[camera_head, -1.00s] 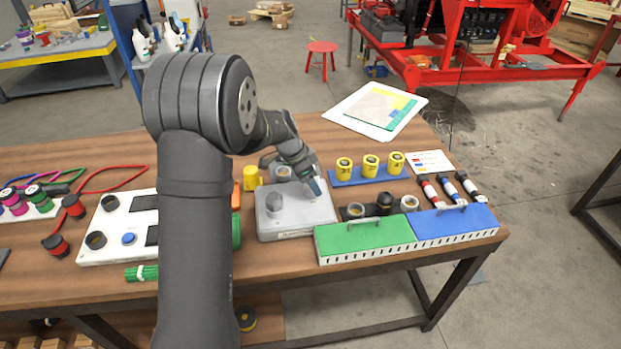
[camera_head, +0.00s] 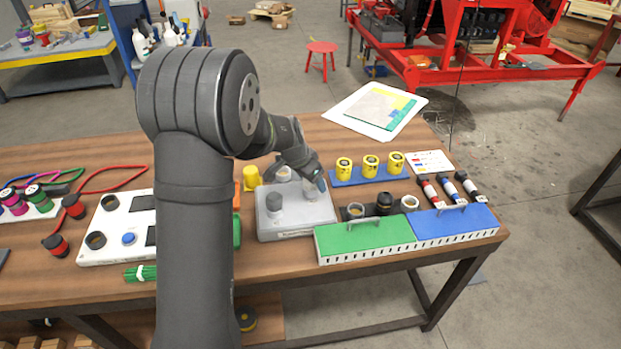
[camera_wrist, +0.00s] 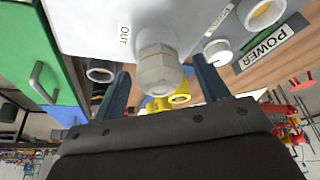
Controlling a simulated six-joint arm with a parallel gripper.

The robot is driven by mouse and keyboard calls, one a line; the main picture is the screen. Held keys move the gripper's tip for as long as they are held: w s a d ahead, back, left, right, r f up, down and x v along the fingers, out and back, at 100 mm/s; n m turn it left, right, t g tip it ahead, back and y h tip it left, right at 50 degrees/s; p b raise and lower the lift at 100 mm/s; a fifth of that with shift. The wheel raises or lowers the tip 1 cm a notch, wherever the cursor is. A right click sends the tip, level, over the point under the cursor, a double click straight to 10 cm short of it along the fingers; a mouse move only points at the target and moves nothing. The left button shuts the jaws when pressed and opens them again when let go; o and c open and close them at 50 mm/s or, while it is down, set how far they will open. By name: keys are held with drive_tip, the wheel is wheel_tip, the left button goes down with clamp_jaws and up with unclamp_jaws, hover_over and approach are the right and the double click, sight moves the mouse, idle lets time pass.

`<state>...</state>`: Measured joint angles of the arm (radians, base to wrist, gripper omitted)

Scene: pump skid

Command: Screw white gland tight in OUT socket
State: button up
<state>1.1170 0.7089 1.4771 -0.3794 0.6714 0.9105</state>
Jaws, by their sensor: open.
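The white gland (camera_wrist: 158,65), a faceted cap, sits at the OUT socket beside the OUT label (camera_wrist: 124,36) on the grey box (camera_wrist: 90,22). How far it is threaded in cannot be told. The grey box also shows in the head view (camera_head: 297,222), with the gland (camera_head: 310,188) at its back right, partly hidden by my gripper (camera_head: 318,183). In the wrist view my gripper (camera_wrist: 161,68) is open, with one blue-grey finger on each side of the gland. Gaps show between the fingers and the gland, so neither appears to touch it.
A POWER label (camera_wrist: 266,48) and a round white cap (camera_wrist: 218,51) lie right of the gland in the wrist view. In the head view, a blue rack (camera_head: 368,176) holds yellow cups, and green (camera_head: 365,238) and blue (camera_head: 455,222) boxes stand at the front right.

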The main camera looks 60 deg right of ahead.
drive_tip(key=shift+n+t, duration=0.8)
drive_tip(key=shift+n, duration=1.4)
drive_tip(key=c, duration=1)
drive_tip(key=m+g, duration=0.1)
drive_tip(key=m, duration=0.3)
drive_tip(key=shift+g, duration=0.3)
drive_tip(key=shift+c, duration=0.2)
drive_tip(key=shift+m+g+y, duration=0.25)
drive_tip(key=shift+m+g, duration=0.2)
drive_tip(key=shift+m, duration=0.85)
drive_tip(key=shift+m+g+y, duration=0.25)
drive_tip(key=shift+m+g, duration=0.2)
drive_tip(key=shift+m, duration=0.85)
drive_tip(key=o, duration=1)
drive_tip(key=shift+o, duration=0.2)
